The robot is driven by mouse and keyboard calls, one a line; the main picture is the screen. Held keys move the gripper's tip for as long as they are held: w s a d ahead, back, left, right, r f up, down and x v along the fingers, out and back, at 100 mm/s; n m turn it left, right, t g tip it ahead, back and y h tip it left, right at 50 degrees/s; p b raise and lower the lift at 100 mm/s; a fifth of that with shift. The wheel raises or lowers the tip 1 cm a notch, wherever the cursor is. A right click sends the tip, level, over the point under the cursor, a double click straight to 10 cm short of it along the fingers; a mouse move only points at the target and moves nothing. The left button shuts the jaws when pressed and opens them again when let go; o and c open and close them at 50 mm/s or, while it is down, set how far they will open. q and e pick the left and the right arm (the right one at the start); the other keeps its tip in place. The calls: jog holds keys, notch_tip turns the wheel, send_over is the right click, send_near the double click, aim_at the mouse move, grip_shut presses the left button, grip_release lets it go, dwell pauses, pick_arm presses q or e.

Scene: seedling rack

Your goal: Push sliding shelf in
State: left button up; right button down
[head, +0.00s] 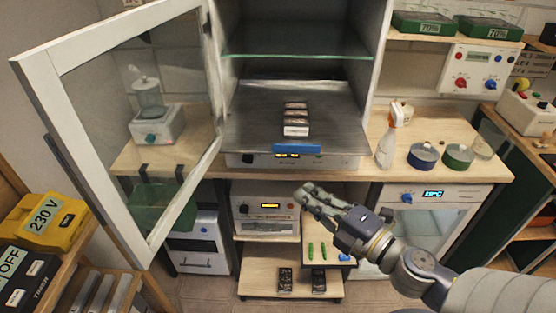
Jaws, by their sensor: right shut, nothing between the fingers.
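The sliding shelf (250,132) is a grey metal sheet in the open glass-doored cabinet. It sticks out past the cabinet front, with a blue strip (297,149) on its front edge. A row of several small dark packs (296,117) lies on it, the front one with a white label. My right gripper (304,192) comes in from the lower right. It is shut and empty, below the blue strip in the picture and apart from the shelf. My left gripper is not in view.
The framed glass door (47,110) stands open on the left. A spray bottle (388,140), a blue tin (423,156) and a green tin (458,157) stand on the worktop to the right. A glass shelf (296,55) sits above. Low wooden shelves (260,281) hold dark packs.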

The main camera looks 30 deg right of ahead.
jog(key=w+p, duration=0.5)
jog(key=w, duration=0.8)
dwell(0.4)
